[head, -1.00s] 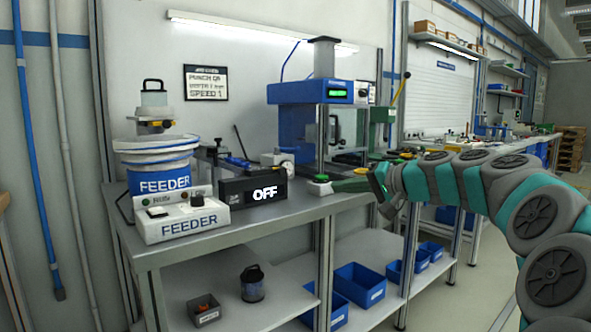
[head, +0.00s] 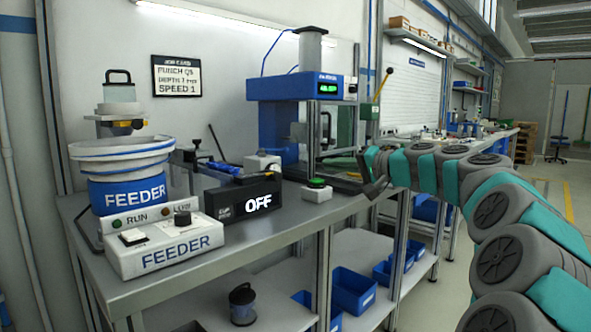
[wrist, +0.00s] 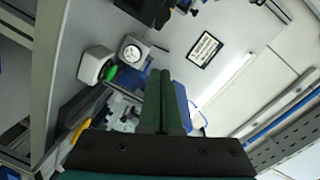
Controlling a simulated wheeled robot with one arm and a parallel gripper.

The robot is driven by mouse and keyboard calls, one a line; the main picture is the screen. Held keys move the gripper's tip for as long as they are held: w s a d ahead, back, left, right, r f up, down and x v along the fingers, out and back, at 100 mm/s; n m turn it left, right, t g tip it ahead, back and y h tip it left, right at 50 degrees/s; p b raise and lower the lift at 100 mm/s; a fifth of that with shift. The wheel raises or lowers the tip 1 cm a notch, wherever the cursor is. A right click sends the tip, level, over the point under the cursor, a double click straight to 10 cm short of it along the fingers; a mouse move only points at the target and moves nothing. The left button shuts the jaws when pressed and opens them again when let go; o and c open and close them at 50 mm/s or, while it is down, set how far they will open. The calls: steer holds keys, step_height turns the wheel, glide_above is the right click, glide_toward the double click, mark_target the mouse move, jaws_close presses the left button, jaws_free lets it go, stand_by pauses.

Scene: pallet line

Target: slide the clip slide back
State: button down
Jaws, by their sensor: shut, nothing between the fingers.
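I cannot pick out a clip slide for certain in either view. The blue bench press (head: 292,87) stands on the metal bench, with a lit green readout. My gripper's dark green fingers (wrist: 165,85) are together and empty in the wrist view, in the air. In the head view the end of my arm is in front of the press's right side, and its fingertips are hard to make out. A blue-and-dark fixture (head: 228,167) lies on the bench left of the press, behind the black OFF box.
The feeder (head: 128,190) and its control box (head: 165,247) stand at the bench's left end. The OFF box (head: 243,200) and a green push button (head: 317,188) are near the front edge. Blue bins (head: 352,290) are on the lower shelf.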

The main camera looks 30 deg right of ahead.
steer(key=w+a+f+p, duration=0.1)
steer(key=w+a+f, duration=0.1)
steer(key=w+a, duration=0.5)
steer(key=shift+w+f, duration=0.4)
steer(key=shift+w, duration=0.2)
steer(key=b, duration=0.3)
glide_toward(254, 177)
steer(key=x, duration=0.4)
steer(key=shift+w+a, duration=0.1)
steer(key=shift+w, duration=0.15)
